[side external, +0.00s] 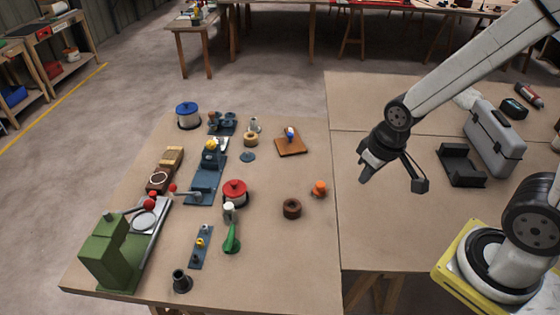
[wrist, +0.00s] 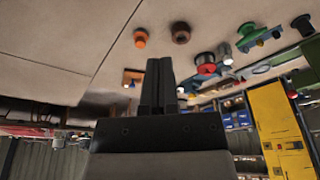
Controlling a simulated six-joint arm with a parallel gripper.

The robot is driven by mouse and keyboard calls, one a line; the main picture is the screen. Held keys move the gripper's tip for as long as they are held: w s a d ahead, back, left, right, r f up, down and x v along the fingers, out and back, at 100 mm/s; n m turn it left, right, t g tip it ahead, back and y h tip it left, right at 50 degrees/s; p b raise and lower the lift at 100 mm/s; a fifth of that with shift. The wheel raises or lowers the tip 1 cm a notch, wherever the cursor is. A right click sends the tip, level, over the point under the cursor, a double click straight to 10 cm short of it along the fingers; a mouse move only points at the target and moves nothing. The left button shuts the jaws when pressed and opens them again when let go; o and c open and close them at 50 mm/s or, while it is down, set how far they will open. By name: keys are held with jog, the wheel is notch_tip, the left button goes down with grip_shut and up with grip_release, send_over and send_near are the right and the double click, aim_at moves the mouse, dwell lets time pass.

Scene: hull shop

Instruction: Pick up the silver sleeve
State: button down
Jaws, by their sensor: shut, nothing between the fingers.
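A small silver-grey cylinder (side external: 228,208), which looks like the silver sleeve, stands on the left bench top between the red-lidded pot (side external: 235,190) and a green-handled tool (side external: 232,238). In the wrist view a pale cylinder (wrist: 228,58) shows beside the red pot (wrist: 205,62). Another pale metallic piece (side external: 254,124) stands farther back by a brass ring, so I cannot be sure which is the sleeve. My gripper (side external: 365,178) is shut and empty, raised above the bench to the right of these pieces. Its closed fingers (wrist: 160,62) show in the wrist view.
An orange knob (side external: 319,188) and a brown ring (side external: 292,208) lie between my gripper and the cylinder. A green machine (side external: 108,252), blue plates and a blue-lidded pot (side external: 188,115) fill the left. A grey toolbox (side external: 495,138) stands right.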

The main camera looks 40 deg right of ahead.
jog(key=shift+c, duration=2.2)
grip_release()
